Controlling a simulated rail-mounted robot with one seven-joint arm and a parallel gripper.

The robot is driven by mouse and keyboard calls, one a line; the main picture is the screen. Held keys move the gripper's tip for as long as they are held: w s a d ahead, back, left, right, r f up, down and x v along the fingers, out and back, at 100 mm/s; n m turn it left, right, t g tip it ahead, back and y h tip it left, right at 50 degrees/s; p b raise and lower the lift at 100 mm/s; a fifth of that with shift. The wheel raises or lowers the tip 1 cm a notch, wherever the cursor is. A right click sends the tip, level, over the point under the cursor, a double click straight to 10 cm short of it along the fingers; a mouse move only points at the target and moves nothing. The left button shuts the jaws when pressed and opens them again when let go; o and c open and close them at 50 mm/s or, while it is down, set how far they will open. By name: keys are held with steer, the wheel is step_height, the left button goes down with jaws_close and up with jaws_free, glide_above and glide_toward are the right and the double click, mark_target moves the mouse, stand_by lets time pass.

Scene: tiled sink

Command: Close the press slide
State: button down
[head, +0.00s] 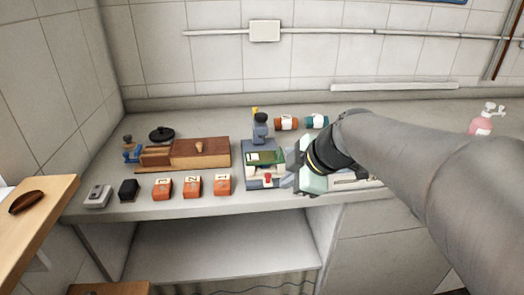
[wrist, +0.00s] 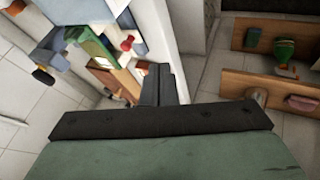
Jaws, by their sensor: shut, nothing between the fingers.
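The press (head: 261,130) is a blue-grey machine near the middle of the counter, with an upright head at its back. A green plate with a pale patch (head: 264,158) lies at its front, above a white part with a red knob (head: 267,179). I cannot tell from these views how far the slide stands out. My gripper (head: 287,183) is shut and empty, just right of the red knob. In the wrist view my gripper's fingers (wrist: 160,84) are together, with the red knob (wrist: 127,42) to their upper left. I see no clear contact.
Left of the press are a wooden box (head: 200,153), numbered orange blocks (head: 192,187), a black block (head: 128,189) and a grey device (head: 97,197). Orange (head: 286,123) and teal (head: 316,121) rolls lie behind. A pink soap bottle (head: 481,123) stands far right.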

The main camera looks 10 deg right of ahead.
mark_target(264, 185)
steer(key=shift+w+a+f+p, duration=0.15)
steer(key=shift+w+a+f, duration=0.1)
steer(key=shift+w+f, duration=0.75)
steer(key=shift+w+a+f+p, duration=0.2)
steer(key=shift+w+f, duration=0.35)
steer(key=shift+w, duration=0.8)
steer(key=shift+w+a+f+p, duration=0.1)
steer(key=shift+w+a+f, duration=0.2)
steer(key=shift+w+f, duration=0.7)
steer(key=shift+w+r, duration=0.15)
steer(key=shift+w, duration=0.1)
